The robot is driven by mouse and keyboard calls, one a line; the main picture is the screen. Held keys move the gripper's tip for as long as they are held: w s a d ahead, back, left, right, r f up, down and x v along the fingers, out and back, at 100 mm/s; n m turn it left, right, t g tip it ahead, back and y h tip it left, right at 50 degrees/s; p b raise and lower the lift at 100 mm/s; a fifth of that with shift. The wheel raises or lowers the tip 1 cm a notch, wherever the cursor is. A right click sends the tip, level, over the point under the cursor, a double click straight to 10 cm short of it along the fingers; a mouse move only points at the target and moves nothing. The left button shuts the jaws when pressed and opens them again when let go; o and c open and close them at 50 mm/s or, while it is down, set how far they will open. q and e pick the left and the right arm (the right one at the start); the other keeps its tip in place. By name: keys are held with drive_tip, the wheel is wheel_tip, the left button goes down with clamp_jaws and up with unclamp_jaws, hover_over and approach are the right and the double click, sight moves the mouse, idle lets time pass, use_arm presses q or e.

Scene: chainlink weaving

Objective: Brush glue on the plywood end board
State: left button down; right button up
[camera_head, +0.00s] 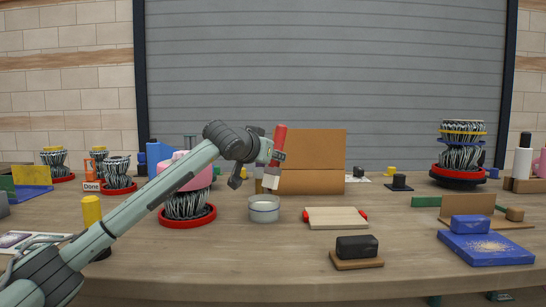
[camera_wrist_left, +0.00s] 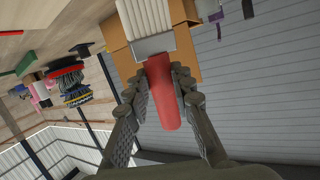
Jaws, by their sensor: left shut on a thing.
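My left gripper (camera_head: 268,155) is shut on the red handle of a brush (camera_head: 280,136). The brush hangs nearly upright, bristles down, above and just behind a pale round pot (camera_head: 264,209). In the left wrist view both fingers (camera_wrist_left: 163,92) close around the red handle, with a grey ferrule and pale bristles (camera_wrist_left: 146,16) beyond. Whether the bristles touch the pot is unclear. A pale plywood board (camera_head: 335,217) with red pieces at both ends lies flat on the table, right of the pot. My right gripper is not in view.
A brown cardboard box (camera_head: 310,181) stands behind the pot and board. A black block on a wooden base (camera_head: 357,247) lies in front of the board.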

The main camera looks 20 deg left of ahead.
sight(276, 137)
use_arm(q)
drive_tip(key=shift+r, duration=0.1)
wheel_tip(276, 137, up, 5)
drive_tip(key=p, duration=0.3)
drive_tip(key=shift+p, duration=0.35)
idle(0.3)
